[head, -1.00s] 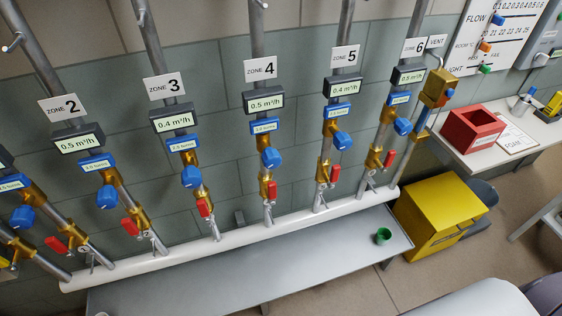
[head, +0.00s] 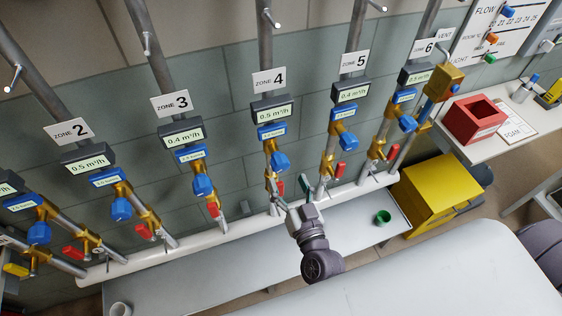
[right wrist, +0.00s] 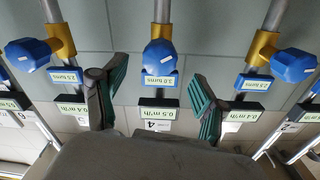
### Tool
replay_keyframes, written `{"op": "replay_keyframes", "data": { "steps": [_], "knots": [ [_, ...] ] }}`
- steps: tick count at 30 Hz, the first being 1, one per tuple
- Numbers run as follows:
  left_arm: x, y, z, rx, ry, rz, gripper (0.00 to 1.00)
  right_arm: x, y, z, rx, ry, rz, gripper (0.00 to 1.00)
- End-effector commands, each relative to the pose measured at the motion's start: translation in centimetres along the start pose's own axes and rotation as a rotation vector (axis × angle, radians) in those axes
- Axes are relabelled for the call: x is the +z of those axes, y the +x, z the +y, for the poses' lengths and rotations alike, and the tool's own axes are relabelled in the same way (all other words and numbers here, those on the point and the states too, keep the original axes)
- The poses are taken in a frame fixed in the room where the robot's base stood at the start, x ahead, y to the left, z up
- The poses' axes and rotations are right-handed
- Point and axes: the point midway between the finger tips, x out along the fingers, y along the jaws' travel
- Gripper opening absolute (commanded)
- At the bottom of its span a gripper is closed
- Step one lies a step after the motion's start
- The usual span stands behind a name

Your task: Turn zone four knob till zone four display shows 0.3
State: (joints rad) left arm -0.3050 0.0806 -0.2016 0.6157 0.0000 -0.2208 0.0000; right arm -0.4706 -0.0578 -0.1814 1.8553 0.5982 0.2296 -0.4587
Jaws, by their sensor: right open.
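The zone 4 display (head: 273,112) reads 0.5 m³/h below its "ZONE 4" sign (head: 269,80). Its blue knob (head: 280,162) sits lower on the brass valve; it shows at the centre of the right wrist view (right wrist: 160,56), which is upside down. A blue turns label (right wrist: 160,82) lies beside the knob there. My right gripper (head: 290,191) is open below the knob in the head view, apart from it. In the right wrist view its green-padded fingers (right wrist: 159,73) are spread to either side of the knob's line, with nothing between them. My left gripper is not in view.
The zone 3 knob (head: 203,187) and zone 5 knob (head: 348,142) flank it on neighbouring pipes. A white horizontal pipe (head: 240,223) runs below. A grey bench (head: 190,277) holds a green cup (head: 383,217); a yellow box (head: 437,195) stands at right.

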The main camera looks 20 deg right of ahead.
Motion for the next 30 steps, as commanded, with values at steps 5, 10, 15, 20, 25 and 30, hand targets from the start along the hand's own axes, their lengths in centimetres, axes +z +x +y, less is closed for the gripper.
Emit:
{"op": "replay_keyframes", "data": {
  "steps": [5, 10, 15, 20, 25, 30],
  "knots": [
    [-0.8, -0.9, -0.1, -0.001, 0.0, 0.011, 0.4, -0.2, 3.5, -0.1, -0.001, 0.0, 0.001, 0.72],
    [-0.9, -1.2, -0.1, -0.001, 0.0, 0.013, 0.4, -0.1, 5.3, 0.0, 0.0, 0.0, 0.0, 0.72],
    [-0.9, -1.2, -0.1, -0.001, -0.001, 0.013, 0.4, 0.1, 5.8, 0.0, 0.0, 0.0, -0.002, 0.72],
    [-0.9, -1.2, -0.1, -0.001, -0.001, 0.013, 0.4, 0.1, 5.9, 0.0, 0.0, 0.0, -0.002, 0.72],
    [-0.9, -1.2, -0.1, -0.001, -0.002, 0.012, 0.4, 0.1, 5.8, 0.0, 0.0, 0.0, -0.002, 0.54],
    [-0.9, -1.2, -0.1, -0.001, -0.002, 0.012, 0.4, 0.1, 5.8, 0.0, 0.0, 0.0, -0.002, 0.26]
  ]
}}
